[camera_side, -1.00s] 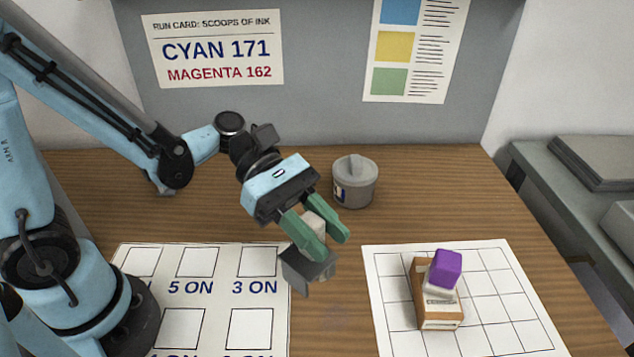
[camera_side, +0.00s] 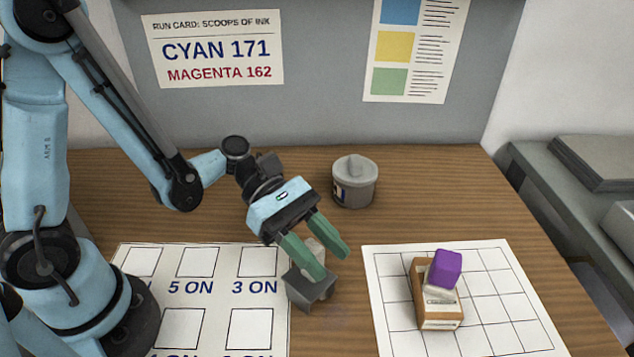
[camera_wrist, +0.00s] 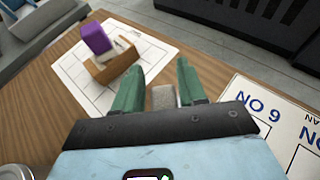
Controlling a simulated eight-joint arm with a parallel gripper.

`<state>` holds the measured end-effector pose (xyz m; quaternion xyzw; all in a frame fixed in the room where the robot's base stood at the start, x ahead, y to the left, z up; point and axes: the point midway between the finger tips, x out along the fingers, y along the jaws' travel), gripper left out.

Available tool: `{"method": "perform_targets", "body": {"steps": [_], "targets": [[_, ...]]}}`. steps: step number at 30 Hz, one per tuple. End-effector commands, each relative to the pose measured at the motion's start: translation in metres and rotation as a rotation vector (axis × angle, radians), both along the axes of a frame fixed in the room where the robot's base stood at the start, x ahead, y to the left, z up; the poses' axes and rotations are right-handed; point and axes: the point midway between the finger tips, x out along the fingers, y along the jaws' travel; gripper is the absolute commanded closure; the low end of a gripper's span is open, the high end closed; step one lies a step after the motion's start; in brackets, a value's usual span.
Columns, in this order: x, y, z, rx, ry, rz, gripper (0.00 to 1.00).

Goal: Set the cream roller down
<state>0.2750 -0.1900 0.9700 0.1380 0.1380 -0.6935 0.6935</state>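The cream roller has a small cream block (camera_side: 314,248) on top and a grey, angled lower part (camera_side: 311,288). My gripper (camera_side: 318,263) has its two green fingers on either side of the cream block and holds it. The block also shows between the fingers in the wrist view (camera_wrist: 163,98). The roller is low over the wooden table (camera_side: 420,185), in the strip between the two white sheets. I cannot tell if its grey part touches the table. The near finger hides part of the roller.
A gridded sheet (camera_side: 510,300) on the right carries an orange-brown block (camera_side: 424,296) with a white piece and a purple block (camera_side: 446,268) on it. A printed sheet (camera_side: 222,285) lies left. A grey lidded pot (camera_side: 355,182) stands behind. The table's back right is clear.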

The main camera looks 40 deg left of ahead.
Motion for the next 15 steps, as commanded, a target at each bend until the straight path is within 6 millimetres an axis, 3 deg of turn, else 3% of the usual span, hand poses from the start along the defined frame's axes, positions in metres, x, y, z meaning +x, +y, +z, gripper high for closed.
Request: {"method": "perform_targets", "body": {"steps": [3, 15], "targets": [[0.0, -0.0001, 0.0002, 0.0, 0.0, 0.0, 0.43], [0.0008, 0.0071, 0.003, 0.0, 0.0, 0.003, 0.43]]}}
